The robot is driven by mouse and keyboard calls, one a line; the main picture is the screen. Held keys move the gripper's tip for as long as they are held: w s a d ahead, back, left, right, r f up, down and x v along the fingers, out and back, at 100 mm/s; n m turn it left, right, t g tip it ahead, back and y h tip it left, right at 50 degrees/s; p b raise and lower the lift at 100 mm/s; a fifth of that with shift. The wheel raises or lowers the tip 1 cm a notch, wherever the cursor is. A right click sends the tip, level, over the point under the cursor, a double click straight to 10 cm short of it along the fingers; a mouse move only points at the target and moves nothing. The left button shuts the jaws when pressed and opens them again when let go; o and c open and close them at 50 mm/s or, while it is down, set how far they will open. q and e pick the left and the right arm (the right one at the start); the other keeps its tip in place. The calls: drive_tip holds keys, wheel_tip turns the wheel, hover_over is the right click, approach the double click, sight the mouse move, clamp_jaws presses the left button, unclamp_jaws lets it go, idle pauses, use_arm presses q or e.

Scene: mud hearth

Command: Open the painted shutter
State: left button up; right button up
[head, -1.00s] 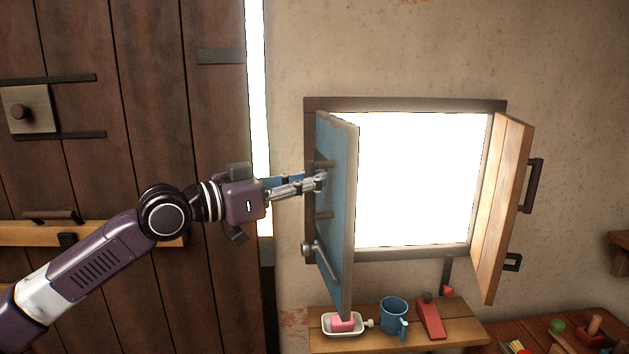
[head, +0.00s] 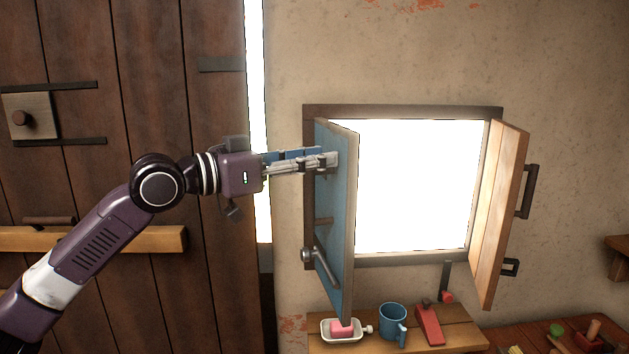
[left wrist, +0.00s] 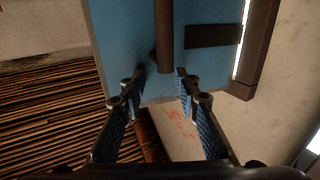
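The painted shutter (head: 338,235) is a blue panel on the left side of the bright window, swung well out from the frame. Its blue face also fills the upper middle of the left wrist view (left wrist: 125,45). My left gripper (head: 330,160) is at the upper part of this face. In the left wrist view its two fingers (left wrist: 158,80) are apart, with the lower end of a brown bar (left wrist: 163,40) on the shutter showing between the tips. I cannot tell whether they touch it. A grey metal latch lever (head: 318,262) sits lower on the shutter. My right gripper is out of view.
A bare wooden shutter (head: 500,215) stands open at the window's right. Below, a shelf (head: 375,342) holds a dish with a pink block (head: 341,328), a blue mug (head: 392,320) and a red wedge (head: 430,322). A plank door (head: 150,150) stands at left.

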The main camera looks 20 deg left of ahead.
sight(334, 132)
use_arm(q)
drive_tip(key=shift+r, duration=2.1)
